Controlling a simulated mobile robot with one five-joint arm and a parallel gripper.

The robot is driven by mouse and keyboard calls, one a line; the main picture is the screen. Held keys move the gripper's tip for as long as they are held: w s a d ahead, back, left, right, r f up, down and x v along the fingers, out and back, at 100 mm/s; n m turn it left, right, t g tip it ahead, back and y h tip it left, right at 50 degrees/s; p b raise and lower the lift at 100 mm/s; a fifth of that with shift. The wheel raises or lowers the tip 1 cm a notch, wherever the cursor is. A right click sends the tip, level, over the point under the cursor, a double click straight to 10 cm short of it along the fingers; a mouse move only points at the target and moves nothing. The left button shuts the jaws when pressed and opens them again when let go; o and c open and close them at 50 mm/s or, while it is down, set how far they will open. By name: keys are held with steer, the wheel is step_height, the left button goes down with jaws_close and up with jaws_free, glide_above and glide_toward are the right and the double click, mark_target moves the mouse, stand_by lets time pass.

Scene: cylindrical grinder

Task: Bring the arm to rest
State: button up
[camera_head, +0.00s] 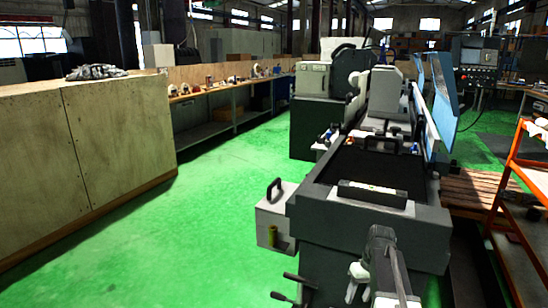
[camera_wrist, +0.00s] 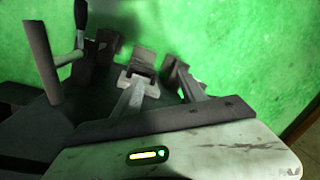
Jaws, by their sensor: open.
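My arm (camera_head: 385,262) is at the bottom of the head view, in front of the near end of the grinder (camera_head: 370,232). It looks folded and upright. My gripper (camera_wrist: 138,62) shows in the wrist view as dark jaw pieces spread apart, with green floor behind them. It is open and I see nothing between the jaws. In the head view its fingertips cannot be made out clearly. Whether the arm touches the machine cannot be told.
A white box (camera_head: 270,214) with a black handle juts from the grinder's left side. Dark levers (camera_head: 290,279) stick out below it. A plywood cabinet (camera_head: 95,150) stands left, and an orange rack (camera_head: 512,180) right. The green floor between cabinet and grinder is clear.

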steer(key=s+a+h, duration=0.2)
steer(key=s+a, duration=0.8)
steer(key=a, duration=0.4)
step_height(320, 180, up, 21)
steer(key=m+p, duration=0.2)
steer(key=p, duration=1.9)
steer(key=shift+d+f, duration=0.15)
steer(key=shift+f, duration=0.05)
steer(key=shift+f, duration=0.1)
